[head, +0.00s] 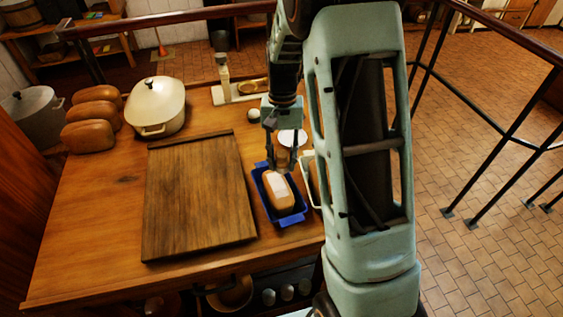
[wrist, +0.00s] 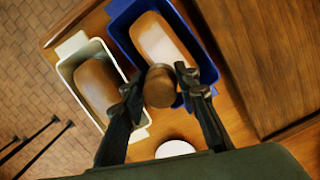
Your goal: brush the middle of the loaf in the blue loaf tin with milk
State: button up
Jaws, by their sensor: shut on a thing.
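The blue loaf tin (head: 299,217) holds a brown loaf (head: 284,203) with a pale whitish patch on its top, near the middle. The blue tin (wrist: 203,62) and its loaf (wrist: 148,25) also show in the wrist view, patch included. My gripper (head: 281,169) is over the near-arm end of the blue tin. It is shut on a round brown wooden-looking piece (wrist: 159,87), apparently the brush's handle end. The bristles are hidden, so I cannot tell whether they touch the loaf. A white round dish (head: 292,137) stands behind the tin; its contents are unclear.
A white tin (wrist: 68,72) with another loaf (wrist: 98,84) stands beside the blue one, mostly behind my arm in the head view. A wooden board (head: 198,195) lies left. A cream pot (head: 155,105) and several loaves (head: 88,136) stand farther left. Railings (head: 480,170) are at right.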

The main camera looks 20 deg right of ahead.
aim_at(282, 154)
jog(key=shift+r+p, duration=1.05)
jog(key=shift+r, duration=1)
jog(key=r+n, duration=0.1)
jog(key=s+a+r+n, duration=0.1)
jog(key=r+n, duration=0.1)
jog(key=shift+s+a+r+n+h, duration=0.15)
jog(key=shift+a+r+n+h, duration=0.05)
jog(key=shift+a+n+h, duration=0.1)
jog(key=shift+d, duration=0.15)
